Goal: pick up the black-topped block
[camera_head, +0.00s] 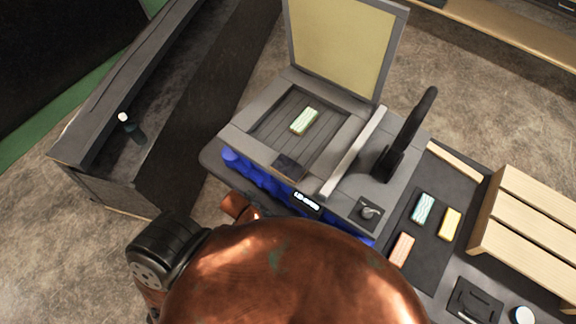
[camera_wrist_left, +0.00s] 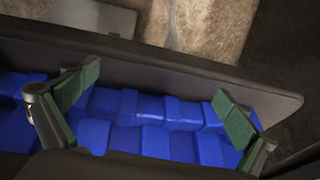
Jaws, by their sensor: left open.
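I cannot make out a block that is clearly black-topped in either view. A dark square patch (camera_head: 288,165) lies at the near edge of the console's tray, but I cannot tell whether it is a block. A pale green striped block (camera_head: 304,121) lies in that tray, under the raised lid. In the head view the left gripper's fingers are hidden. My right gripper is not in view.
The console's lid (camera_head: 342,45) stands open, with a black lever (camera_head: 405,135) right of the tray. A dark mat (camera_head: 424,243) holds teal-striped (camera_head: 423,208), yellow (camera_head: 450,224) and orange (camera_head: 402,249) blocks. A wooden slatted rack (camera_head: 530,235) stands at right. Blue blocks line the console's front.

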